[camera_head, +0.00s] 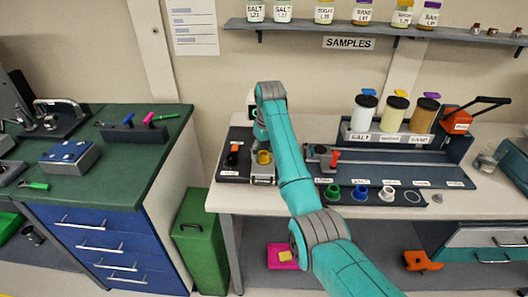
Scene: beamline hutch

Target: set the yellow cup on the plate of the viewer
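The yellow cup (264,157) is small and stands at the left end of the bench, just left of my teal arm. It appears to be on or just over a grey block-like device (262,174), likely the viewer; I cannot tell whether it touches the plate. A dark base with an orange-topped part (234,155) is directly left of it. My arm reaches up from the lower right and bends down at the wrist above the cup. My gripper (261,137) is mostly hidden by the arm, and its fingers cannot be made out.
Green (332,192), blue (360,193) and white (387,193) cups stand in a dark front rack (440,201), beside an empty ring. A red-handled device (334,158) and a jar rack (358,136) are behind. A green bin (200,240) stands left of the bench.

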